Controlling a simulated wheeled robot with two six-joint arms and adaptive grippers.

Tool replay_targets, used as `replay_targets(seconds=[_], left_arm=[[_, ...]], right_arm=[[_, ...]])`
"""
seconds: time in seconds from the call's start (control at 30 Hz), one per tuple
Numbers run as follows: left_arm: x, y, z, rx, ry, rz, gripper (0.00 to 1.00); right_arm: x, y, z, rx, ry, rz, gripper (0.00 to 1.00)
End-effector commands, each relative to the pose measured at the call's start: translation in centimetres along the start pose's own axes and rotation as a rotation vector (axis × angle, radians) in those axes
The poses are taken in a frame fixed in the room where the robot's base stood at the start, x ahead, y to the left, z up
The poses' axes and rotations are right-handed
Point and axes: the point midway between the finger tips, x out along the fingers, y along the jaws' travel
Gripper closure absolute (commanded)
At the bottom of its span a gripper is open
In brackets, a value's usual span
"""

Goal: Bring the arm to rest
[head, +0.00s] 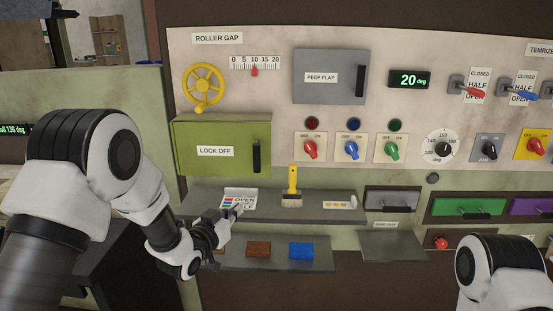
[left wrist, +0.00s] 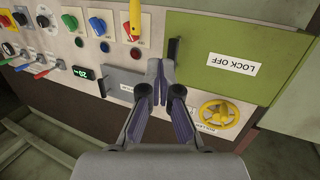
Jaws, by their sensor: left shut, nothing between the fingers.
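My left gripper (head: 234,210) is at the end of the left arm, in front of the grey shelf below the green LOCK OFF door (head: 222,147). In the left wrist view my left gripper (left wrist: 160,72) has its fingertips together with nothing between them. In that view the fingertips overlap the panel beside the LOCK OFF door (left wrist: 234,52); contact cannot be told. A white sign card (head: 240,195) stands on the shelf, partly hidden behind the gripper. Of my right arm only a white and black joint shows at bottom right of the head view; its gripper is out of frame.
A yellow-handled brush (head: 292,187) stands on the upper shelf (head: 340,213). Brown (head: 258,249) and blue (head: 301,250) blocks lie on the lower shelf (head: 280,266). A yellow handwheel (head: 203,88), peep flap (head: 331,77), knobs and levers stand out from the panel.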

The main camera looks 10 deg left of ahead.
Motion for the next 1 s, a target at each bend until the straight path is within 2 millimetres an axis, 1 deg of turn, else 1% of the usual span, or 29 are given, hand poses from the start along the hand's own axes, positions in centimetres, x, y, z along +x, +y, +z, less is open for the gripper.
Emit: replay_targets(seconds=[0.03,0.07,0.1,0.17,0.2,0.27,0.3,0.37,0.4,0.47,0.5,0.57,0.6,0.7,0.73,0.8,1.0], left_arm=[[-0.8,0.1,4.1,-0.023,-0.071,-0.003,1.0],[-1.5,0.2,6.6,-0.039,-0.118,-0.009,1.0],[-2.7,0.3,10.0,-0.061,-0.186,-0.02,1.0],[-5.1,0.5,15.1,-0.094,-0.299,-0.04,1.0],[-6.9,0.7,18.2,-0.114,-0.377,-0.056,1.0],[-10.1,1.1,22.7,-0.142,-0.5,-0.08,1.0],[-12.6,1.4,25.4,-0.159,-0.585,-0.098,1.0],[-16.6,1.9,29.2,-0.182,-0.717,-0.124,1.0],[-19.5,2.4,31.4,-0.196,-0.807,-0.141,1.0],[-24.2,3.1,34.2,-0.214,-0.945,-0.167,1.0],[-27.3,3.6,35.6,-0.226,-1.037,-0.185,1.0],[-31.8,4.3,36.9,-0.238,-1.165,-0.208,1.0],[-34.3,4.8,37.3,-0.243,-1.241,-0.222,1.0],[-38.8,5.4,37.2,-0.249,-1.382,-0.248,1.0],[-39.6,5.5,37.2,-0.249,-1.411,-0.253,1.0],[-40.5,5.6,37.2,-0.247,-1.451,-0.256,1.0],[-40.5,5.6,37.2,-0.246,-1.454,-0.255,1.0]], right_arm=[[-0.2,0.0,0.0,0.0,0.001,0.0,0.6],[-0.2,0.0,0.0,0.0,0.001,0.0,0.6],[-0.3,0.0,0.0,0.0,0.001,0.0,0.6],[-0.4,0.0,0.0,0.0,0.001,0.0,0.6],[-0.5,0.0,0.0,0.0,0.001,0.0,0.6],[-0.6,0.0,0.0,0.0,0.001,0.0,0.6],[-0.6,0.0,0.0,0.0,0.001,0.0,0.6],[-0.7,0.0,0.0,0.0,0.001,0.0,0.6],[-0.8,0.0,0.0,0.0,0.001,0.0,0.6],[-0.8,0.0,0.0,0.0,0.001,0.0,0.6],[-0.9,0.0,0.0,0.0,0.0,0.0,0.6],[-0.9,0.0,0.0,0.0,0.001,0.0,0.6],[-0.9,0.0,0.0,0.0,0.001,0.0,0.6],[-0.9,0.0,0.0,0.0,0.001,0.0,0.6],[-0.9,0.0,0.0,0.0,0.001,0.0,0.6],[-0.9,0.0,0.0,0.0,0.001,0.0,0.6],[-0.9,0.0,0.0,0.0,0.001,0.0,0.6]])
